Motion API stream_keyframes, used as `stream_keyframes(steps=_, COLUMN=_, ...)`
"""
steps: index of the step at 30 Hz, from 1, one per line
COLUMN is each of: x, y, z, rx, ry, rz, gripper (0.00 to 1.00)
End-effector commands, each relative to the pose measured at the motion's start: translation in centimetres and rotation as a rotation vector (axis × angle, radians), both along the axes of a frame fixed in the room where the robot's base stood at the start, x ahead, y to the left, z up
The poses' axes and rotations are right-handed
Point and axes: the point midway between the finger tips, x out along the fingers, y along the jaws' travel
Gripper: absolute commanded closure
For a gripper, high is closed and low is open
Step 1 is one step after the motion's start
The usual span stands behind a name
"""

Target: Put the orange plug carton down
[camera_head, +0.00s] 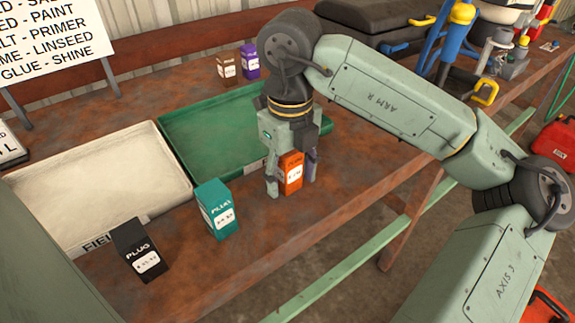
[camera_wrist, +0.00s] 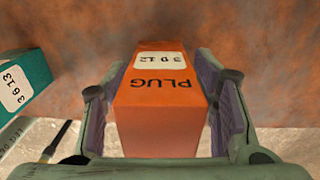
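The orange plug carton (camera_head: 291,172) stands upright at the front of the rusty bench (camera_head: 330,192), in front of the green tray, in the head view. My gripper (camera_head: 291,187) points down with its fingers on either side of the carton. In the wrist view the orange carton (camera_wrist: 161,104) fills the space between the two finger pads of my gripper (camera_wrist: 163,110), and the pads appear to touch its sides. The carton's base looks at or very near the bench top; I cannot tell whether it touches.
A teal plug carton (camera_head: 217,209) and a black one (camera_head: 140,250) stand to the left. Behind are a cream tray (camera_head: 95,190) and a green tray (camera_head: 215,128). Brown (camera_head: 226,68) and purple (camera_head: 249,60) cartons stand farther back. Bench right of my gripper is clear.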

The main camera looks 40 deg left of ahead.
Motion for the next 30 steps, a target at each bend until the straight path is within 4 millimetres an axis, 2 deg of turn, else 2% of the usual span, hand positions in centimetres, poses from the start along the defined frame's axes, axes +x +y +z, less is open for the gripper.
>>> stream_keyframes(steps=2, x=0.00, y=0.00, z=0.02, rx=0.000, ry=0.000, rz=0.000, gripper=0.55)
stream_keyframes(steps=22, x=0.00, y=0.00, z=0.05, rx=0.000, ry=0.000, rz=0.000, gripper=0.99)
stream_keyframes(steps=27, x=0.01, y=0.01, z=0.13, rx=0.000, ry=-0.001, rz=0.000, gripper=1.00)
stream_keyframes(steps=30, x=0.08, y=0.01, z=0.84, rx=-0.001, ry=-0.003, rz=-0.001, gripper=1.00)
